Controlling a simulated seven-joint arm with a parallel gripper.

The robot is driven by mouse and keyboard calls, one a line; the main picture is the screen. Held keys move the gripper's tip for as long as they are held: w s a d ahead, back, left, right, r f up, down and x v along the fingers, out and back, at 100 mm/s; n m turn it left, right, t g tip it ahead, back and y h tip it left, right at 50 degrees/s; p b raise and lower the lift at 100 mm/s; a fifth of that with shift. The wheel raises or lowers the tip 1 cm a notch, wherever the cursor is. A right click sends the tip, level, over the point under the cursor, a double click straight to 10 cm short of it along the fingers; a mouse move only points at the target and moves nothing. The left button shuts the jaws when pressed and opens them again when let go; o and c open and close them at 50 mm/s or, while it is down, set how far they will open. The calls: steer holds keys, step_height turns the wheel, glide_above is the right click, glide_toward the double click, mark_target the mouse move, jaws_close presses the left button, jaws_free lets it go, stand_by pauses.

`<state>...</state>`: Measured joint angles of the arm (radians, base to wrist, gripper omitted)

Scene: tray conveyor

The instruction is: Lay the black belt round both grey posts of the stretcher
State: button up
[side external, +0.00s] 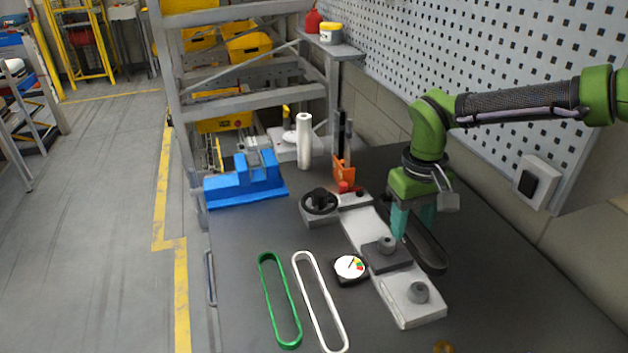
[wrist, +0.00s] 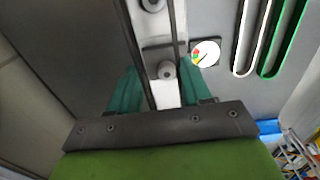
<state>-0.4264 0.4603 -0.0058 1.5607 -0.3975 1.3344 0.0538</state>
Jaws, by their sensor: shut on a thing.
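The black belt (side external: 432,252) is a long dark loop. My gripper (side external: 411,228) is shut on it, with the teal fingers pointing down. In the side view the belt hangs to the right of the posts and appears raised. The stretcher is a pale base (side external: 364,228) with a near grey post (side external: 418,292) and another grey post (side external: 387,244) on a dark block. The belt's height over the posts is hard to tell.
A dial gauge (side external: 350,269), a white belt (side external: 318,298) and a green belt (side external: 279,300) lie left of the stretcher. A black handwheel (side external: 320,202) and red button (side external: 343,187) sit at its far end. A blue fixture (side external: 245,184) and orange holder (side external: 343,174) stand behind.

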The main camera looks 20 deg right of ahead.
steer(key=shift+f, duration=3.6)
steer(key=shift+f, duration=1.45)
steer(key=o, duration=1.2)
steer(key=shift+o, duration=0.2)
steer(key=shift+r, duration=0.1)
step_height(320, 180, up, 17)
